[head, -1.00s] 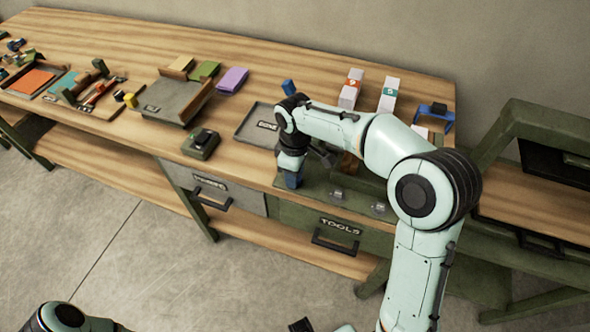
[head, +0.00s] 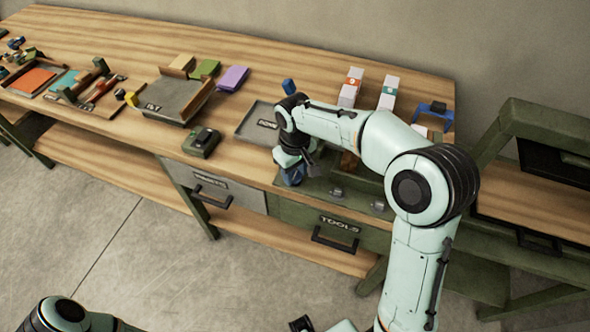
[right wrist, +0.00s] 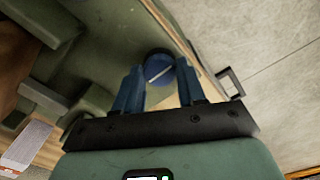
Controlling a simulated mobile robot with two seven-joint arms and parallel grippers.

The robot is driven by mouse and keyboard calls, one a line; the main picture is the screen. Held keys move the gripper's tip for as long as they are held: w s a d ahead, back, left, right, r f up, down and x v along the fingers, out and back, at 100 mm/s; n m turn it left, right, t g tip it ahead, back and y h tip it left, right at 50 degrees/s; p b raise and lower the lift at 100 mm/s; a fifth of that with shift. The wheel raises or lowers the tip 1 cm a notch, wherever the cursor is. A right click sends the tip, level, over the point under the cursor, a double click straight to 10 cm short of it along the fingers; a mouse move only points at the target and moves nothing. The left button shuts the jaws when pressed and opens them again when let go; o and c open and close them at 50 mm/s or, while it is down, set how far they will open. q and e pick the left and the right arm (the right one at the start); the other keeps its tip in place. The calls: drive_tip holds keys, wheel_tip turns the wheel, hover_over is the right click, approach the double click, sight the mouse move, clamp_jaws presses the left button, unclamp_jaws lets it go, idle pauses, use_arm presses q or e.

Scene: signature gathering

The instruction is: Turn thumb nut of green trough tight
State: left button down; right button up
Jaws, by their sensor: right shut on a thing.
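The green trough (head: 347,197) lies along the bench's front edge, partly hidden by my right arm. It also shows in the right wrist view (right wrist: 95,97). The thumb nut (right wrist: 159,70) is a round blue knob with a pale line across its top. My right gripper (right wrist: 160,66) points down over it, with one blue finger on each side, shut on the nut. In the head view my right gripper (head: 292,175) is at the trough's left end, and the nut is hidden there. Only part of my left arm shows at the lower left; its gripper is out of view.
Grey clips (head: 337,192) sit on the trough's front side. A dark flat tray (head: 256,127) and a green box with a black top (head: 201,142) lie to the left. White boxes (head: 388,93) and a blue stand (head: 436,112) are behind. Drawers (head: 335,225) are below.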

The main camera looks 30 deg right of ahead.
sight(295, 175)
drive_tip(key=o, duration=1.1)
drive_tip(key=shift+c, duration=0.2)
use_arm(q)
drive_tip(key=r+p, duration=0.1)
drive_tip(key=w+r+p, duration=0.1)
drive_tip(key=shift+w+r, duration=0.3)
drive_tip(key=shift+r, duration=0.05)
use_arm(e)
wheel_tip(295, 175, up, 13)
drive_tip(key=shift+r, duration=0.2)
